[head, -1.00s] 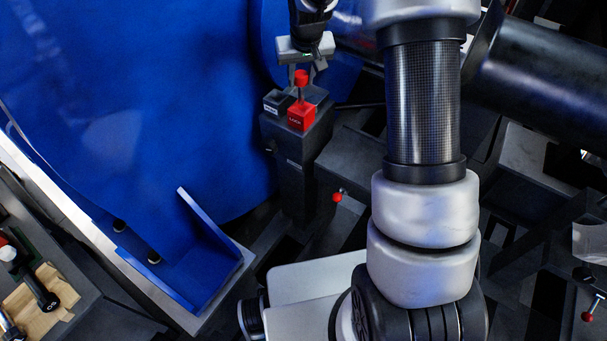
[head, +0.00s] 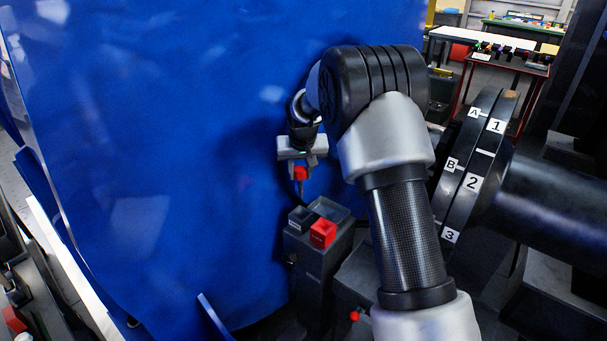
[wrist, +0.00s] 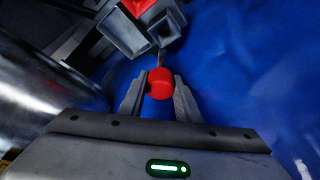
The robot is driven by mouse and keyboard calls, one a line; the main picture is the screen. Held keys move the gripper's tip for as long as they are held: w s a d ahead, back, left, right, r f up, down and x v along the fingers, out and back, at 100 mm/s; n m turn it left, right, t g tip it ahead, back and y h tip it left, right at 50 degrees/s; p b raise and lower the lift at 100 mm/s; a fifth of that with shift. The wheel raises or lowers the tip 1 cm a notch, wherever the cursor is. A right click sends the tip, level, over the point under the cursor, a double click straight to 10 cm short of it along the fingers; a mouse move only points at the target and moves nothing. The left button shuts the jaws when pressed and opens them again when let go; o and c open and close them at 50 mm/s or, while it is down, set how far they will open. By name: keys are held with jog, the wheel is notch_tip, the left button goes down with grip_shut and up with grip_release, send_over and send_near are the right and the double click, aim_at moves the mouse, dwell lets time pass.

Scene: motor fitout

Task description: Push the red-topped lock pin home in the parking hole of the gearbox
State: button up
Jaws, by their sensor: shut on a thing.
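My gripper (head: 300,172) is shut on the red-topped lock pin (head: 300,173) and holds it up, above and clear of a dark block with a red LOCK socket (head: 322,233) on it. In the wrist view the pin's red top (wrist: 160,84) sits between the two fingers (wrist: 159,100), with its thin shaft pointing away toward the block. The gearbox is not clearly identified; a dark round flange (head: 470,180) marked A, B and 1, 2, 3 stands at the right. The parking hole cannot be made out.
The dark block has open square sockets (wrist: 127,33) beside the red one. A big blue curved surface (head: 180,130) fills the left, close behind my gripper. A small red-tipped part (head: 355,315) sits low by the block. Tables (head: 510,32) stand far back at the right.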

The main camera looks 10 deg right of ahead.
aim_at(301, 184)
jog(key=shift+f+b, duration=1.9)
jog(key=shift+f, duration=0.95)
jog(key=shift+f+b, duration=2.2)
jog(key=shift+f, duration=0.9)
jog(key=o, duration=1.2)
jog(key=shift+o, duration=0.2)
jog(key=p+v, duration=0.2)
jog(key=v, duration=1.5)
jog(key=shift+s+r, duration=0.15)
jog(key=shift+r, duration=0.05)
jog(key=s+a+b, duration=0.2)
jog(key=s+a, duration=0.6)
jog(key=shift+s+a+b, duration=0.25)
jog(key=shift+b, duration=0.05)
